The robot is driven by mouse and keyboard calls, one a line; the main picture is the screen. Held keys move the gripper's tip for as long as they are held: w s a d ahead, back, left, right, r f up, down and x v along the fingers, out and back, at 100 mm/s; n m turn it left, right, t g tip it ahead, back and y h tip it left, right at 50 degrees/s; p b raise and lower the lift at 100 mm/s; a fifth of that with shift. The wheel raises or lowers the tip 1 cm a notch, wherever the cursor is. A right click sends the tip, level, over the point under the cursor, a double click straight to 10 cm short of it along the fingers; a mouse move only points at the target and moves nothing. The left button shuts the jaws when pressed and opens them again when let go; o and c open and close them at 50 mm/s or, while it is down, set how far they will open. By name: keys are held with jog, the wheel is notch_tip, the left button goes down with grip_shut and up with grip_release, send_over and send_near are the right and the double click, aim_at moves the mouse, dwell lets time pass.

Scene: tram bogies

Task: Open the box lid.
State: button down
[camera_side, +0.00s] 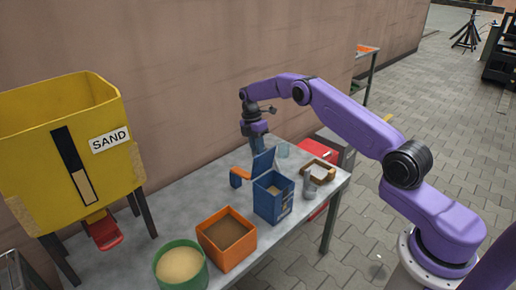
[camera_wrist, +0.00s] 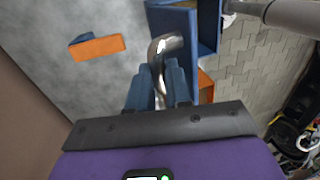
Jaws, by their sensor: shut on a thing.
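The blue box (camera_side: 271,205) stands on the grey table with its top open and pale contents inside. Its blue lid (camera_side: 264,162) is raised steeply at the back edge. My gripper (camera_side: 254,143) is beside the upper part of the lid, pointing down. In the wrist view, my gripper's two blue fingers (camera_wrist: 159,90) are shut on a shiny bent metal handle (camera_wrist: 164,47), which lies against a blue panel of the box or lid (camera_wrist: 182,22). The inside of the box hardly shows in the wrist view.
An orange-and-blue piece (camera_side: 238,177) lies left of the box. An orange bin (camera_side: 227,261) and a green tub (camera_side: 182,279) stand nearer front. A metal cup (camera_side: 310,187) and a wooden tray (camera_side: 332,175) are to the right. A yellow SAND hopper (camera_side: 100,165) stands left.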

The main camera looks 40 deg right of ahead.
jog(key=shift+a+f, duration=0.25)
jog(key=shift+a, duration=0.2)
jog(key=c, duration=1.1)
grip_release()
jog(key=shift+o, duration=0.2)
jog(key=shift+r, duration=0.2)
jog(key=v, duration=0.7)
jog(key=shift+d, duration=0.35)
jog(key=shift+r, duration=0.1)
